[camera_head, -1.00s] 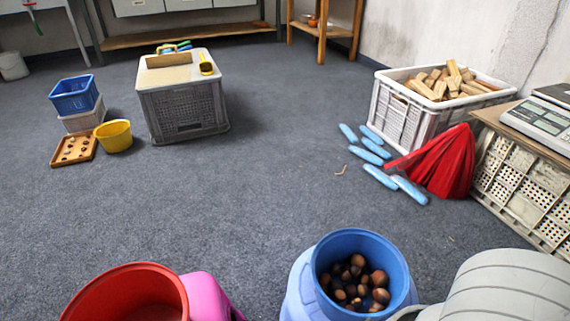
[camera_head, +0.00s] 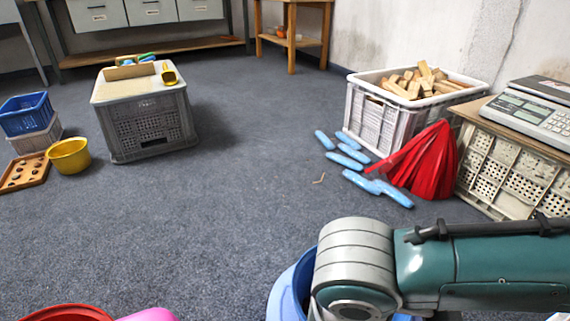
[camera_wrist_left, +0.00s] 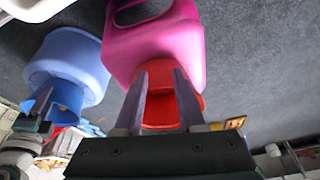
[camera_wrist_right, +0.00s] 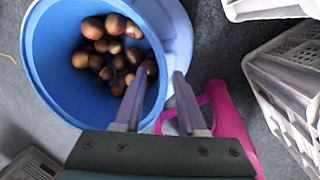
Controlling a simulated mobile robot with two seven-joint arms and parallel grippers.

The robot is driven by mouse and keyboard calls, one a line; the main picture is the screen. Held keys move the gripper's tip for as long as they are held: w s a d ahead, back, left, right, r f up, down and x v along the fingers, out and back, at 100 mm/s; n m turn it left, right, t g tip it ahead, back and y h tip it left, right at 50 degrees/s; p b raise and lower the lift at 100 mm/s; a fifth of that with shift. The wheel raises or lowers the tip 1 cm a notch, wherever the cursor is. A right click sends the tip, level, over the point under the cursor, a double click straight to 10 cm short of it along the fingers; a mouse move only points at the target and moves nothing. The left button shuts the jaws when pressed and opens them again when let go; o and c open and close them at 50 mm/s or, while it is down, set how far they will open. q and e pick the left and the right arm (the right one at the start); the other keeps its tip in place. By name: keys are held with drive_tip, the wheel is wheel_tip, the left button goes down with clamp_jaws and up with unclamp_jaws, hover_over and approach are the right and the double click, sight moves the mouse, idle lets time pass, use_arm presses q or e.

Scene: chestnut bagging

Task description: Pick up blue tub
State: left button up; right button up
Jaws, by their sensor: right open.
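The blue tub (camera_wrist_right: 45,65) holds several brown chestnuts (camera_wrist_right: 115,50) and sits on a pale blue base (camera_wrist_right: 178,30). In the head view the blue tub (camera_head: 303,278) is mostly hidden behind my right arm. My right gripper (camera_wrist_right: 160,74) is open at the tub's rim. In its wrist view, one finger overlaps the tub's opening and the other lies outside the rim; contact cannot be told. The left wrist view also shows the blue tub (camera_wrist_left: 68,95) beside my right gripper. My left gripper (camera_wrist_left: 160,70) is open, in front of a red tub (camera_wrist_left: 160,108).
A crate of wooden blocks (camera_head: 375,125), a red folded object (camera_head: 425,165) and blue slippers-like pieces (camera_head: 350,152) lie right. A grey crate (camera_head: 150,125) and yellow bucket (camera_head: 69,155) stand left.

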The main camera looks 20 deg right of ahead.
drive_tip(key=f, duration=0.1)
drive_tip(key=f+b, duration=0.2)
drive_tip(key=shift+d+f, duration=0.25)
drive_tip(key=shift+d, duration=0.05)
use_arm(q)
wheel_tip(320, 180, down, 3)
drive_tip(key=shift+f, duration=0.15)
use_arm(e)
drive_tip(key=shift+r, duration=0.1)
clamp_jaws()
drive_tip(key=shift+w, duration=0.1)
drive_tip(key=shift+r, duration=0.1)
idle(0.5)
